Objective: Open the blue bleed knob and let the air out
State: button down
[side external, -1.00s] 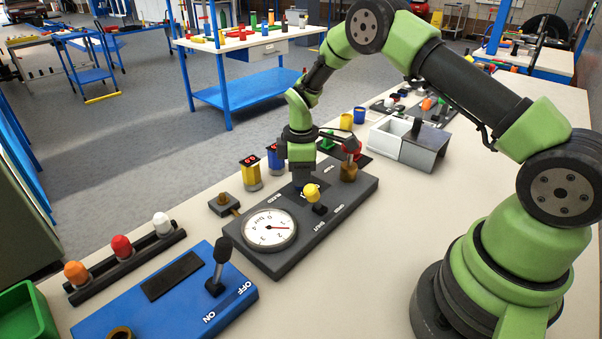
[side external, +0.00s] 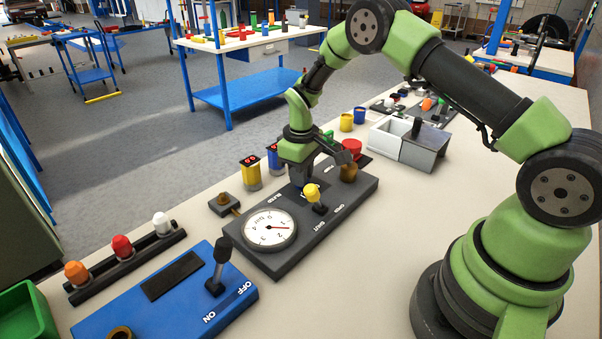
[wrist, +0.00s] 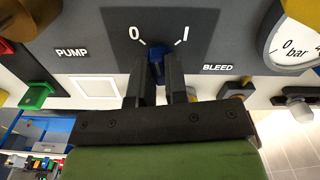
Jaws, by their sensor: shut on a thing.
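The dark panel (side external: 262,262) lies on the bench, with a white round gauge (side external: 269,229) at its near end. The gauge needle points near the 2. My gripper (side external: 302,182) reaches down to the panel beyond the gauge. In the wrist view, my gripper (wrist: 157,80) is shut on the blue bleed knob (wrist: 156,54), one dark finger on each side. The knob sits between the 0 and I marks, beside the word BLEED. The fingers cover much of it, so its exact pointing is unclear. The gripper hides most of the knob in the side view.
A yellow-tipped lever (side external: 312,192) stands close to my gripper on the panel. A brass-coloured part (side external: 348,172) stands at the panel's far end, near a red button (side external: 352,147). Yellow (side external: 251,173) and blue (side external: 274,160) cylinders stand behind. A blue switch box (side external: 160,310) lies nearer.

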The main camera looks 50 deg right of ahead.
jog(key=m, duration=0.5)
jog(key=shift+m, duration=0.3)
jog(key=m, duration=0.5)
jog(key=shift+m, duration=0.4)
jog(key=c, duration=1.1)
grip_release()
jog(key=shift+c, duration=0.2)
notch_tip(320, 180, up, 9)
jog(key=shift+r, duration=0.45)
